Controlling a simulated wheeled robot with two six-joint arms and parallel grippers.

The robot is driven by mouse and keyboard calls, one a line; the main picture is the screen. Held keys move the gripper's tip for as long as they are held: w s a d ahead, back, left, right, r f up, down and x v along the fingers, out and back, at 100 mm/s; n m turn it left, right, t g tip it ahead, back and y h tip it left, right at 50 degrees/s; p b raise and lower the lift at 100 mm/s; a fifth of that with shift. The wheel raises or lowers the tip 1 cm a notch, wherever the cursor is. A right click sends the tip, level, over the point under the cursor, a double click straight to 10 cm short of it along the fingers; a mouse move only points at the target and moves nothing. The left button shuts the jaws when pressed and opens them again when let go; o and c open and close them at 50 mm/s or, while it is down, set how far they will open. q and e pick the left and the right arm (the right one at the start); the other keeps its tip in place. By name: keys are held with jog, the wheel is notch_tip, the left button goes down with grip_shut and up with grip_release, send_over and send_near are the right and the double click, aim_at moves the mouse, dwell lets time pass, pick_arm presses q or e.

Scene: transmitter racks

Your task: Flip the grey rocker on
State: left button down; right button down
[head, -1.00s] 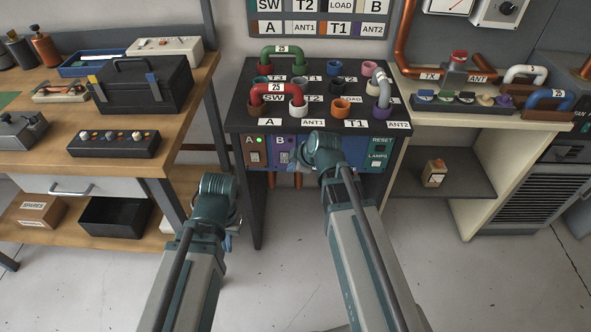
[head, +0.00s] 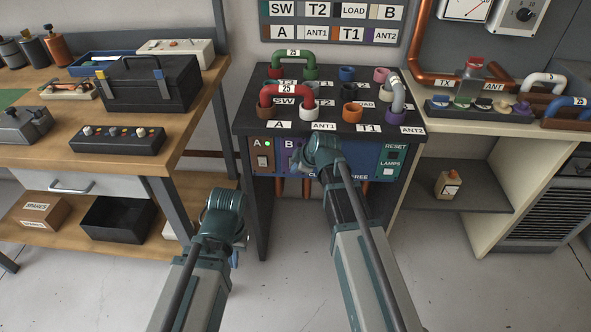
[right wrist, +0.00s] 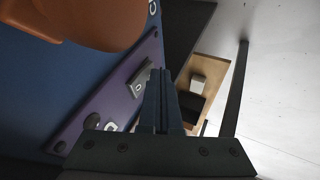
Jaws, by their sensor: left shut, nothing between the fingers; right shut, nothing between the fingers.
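The front panel has a brown A section (head: 261,156) with a pale rocker (head: 262,162) and a lit green lamp (head: 270,142). Beside it is a purple B section (head: 286,152), partly covered by my right arm. In the right wrist view, a grey rocker (right wrist: 141,80) marked O sits on the purple plate (right wrist: 122,92), just left of my right gripper's fingertips (right wrist: 160,74). Those fingers are shut and empty; I cannot tell whether they touch the rocker. My left gripper (head: 238,240) is shut and empty, low, left of the panel.
Coloured pipe loops and sockets stand on the black bench top (head: 250,112) above the panel. A copper-orange pipe (right wrist: 100,22) is close to the right wrist camera. A wooden workbench (head: 130,160) stands left and a cream bench (head: 490,190) right.

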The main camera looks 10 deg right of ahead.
pick_arm(q)
notch_tip(320, 180, down, 2)
jog(key=shift+f+b, duration=0.1)
jog(key=shift+b, duration=0.8)
pick_arm(e)
jog(key=shift+w+d+f+t, duration=0.1)
jog(key=shift+w+f+t, duration=0.2)
jog(key=shift+t, duration=0.5)
pick_arm(q)
jog(key=shift+r, duration=0.2)
pick_arm(e)
jog(key=shift+w+r, duration=0.1)
